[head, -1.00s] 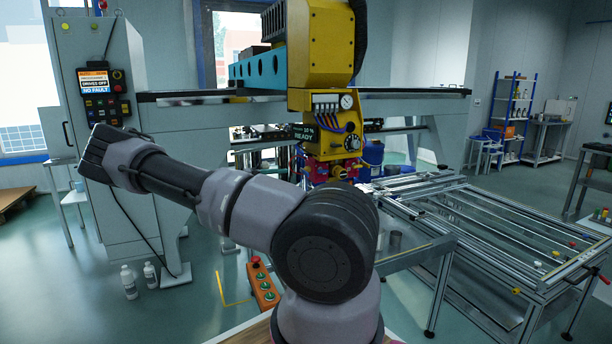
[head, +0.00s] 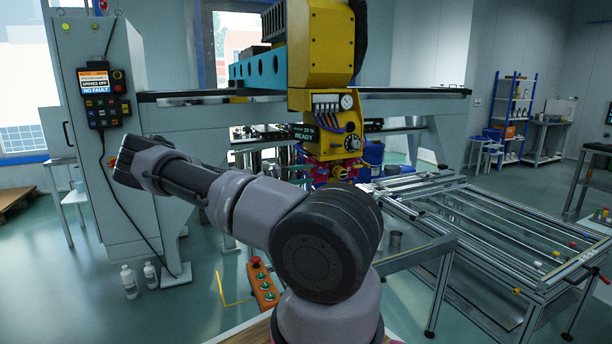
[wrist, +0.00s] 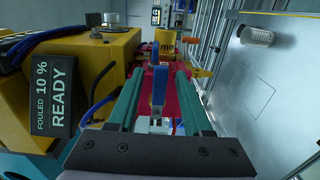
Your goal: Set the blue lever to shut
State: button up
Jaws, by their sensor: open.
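The blue lever (wrist: 159,86) shows in the wrist view as a narrow upright blue bar in front of a red block (wrist: 189,103). My gripper (wrist: 160,76) has two teal fingers standing apart, one on each side of the lever in the picture. I cannot tell whether either finger touches it. A pale fitting (wrist: 152,125) shows below the lever between the fingers. In the head view my gripper is not visible, and I cannot make out the lever there.
The yellow machine head (head: 325,45) carries a display (head: 304,132) reading READY; it stands close left of my fingers in the wrist view (wrist: 30,108). Dark and blue cables (wrist: 103,98) run beside the left finger. A frame table (head: 480,225) stands at right.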

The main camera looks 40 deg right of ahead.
grip_shut()
jog(key=shift+f, duration=0.1)
jog(key=w+d+f+m, duration=0.1)
jog(key=w+f+m, duration=0.3)
jog(key=m, duration=1.4)
jog(key=shift+w, duration=0.15)
dwell(0.3)
jog(key=shift+f, duration=0.1)
dwell(0.4)
